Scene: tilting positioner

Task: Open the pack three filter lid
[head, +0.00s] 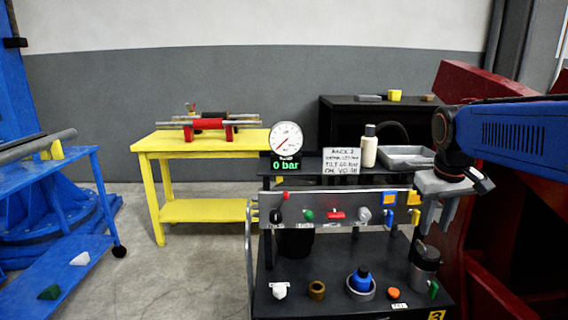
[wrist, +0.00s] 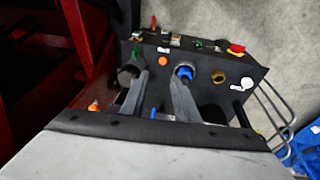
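The filter canister (head: 425,268) stands at the right end of the black cart's lower deck, with a dark grey lid (head: 426,252) that appears closed on top. In the wrist view the canister (wrist: 127,76) shows as a dark round shape, partly hidden by my left-hand finger. My gripper (head: 430,230) points down above the canister in the head view, its two grey fingers apart with nothing between them. In the wrist view my gripper (wrist: 159,78) also shows open. Whether a finger touches the lid cannot be told.
A blue-capped piece (head: 361,281) in a metal ring, a brown ring (head: 316,290) and a green piece (head: 433,288) are near the canister. Behind is a valve panel (head: 350,200). The gauge (head: 286,139) stands above a "0 bar" display; a sign (head: 341,161) reads "PACK 3".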

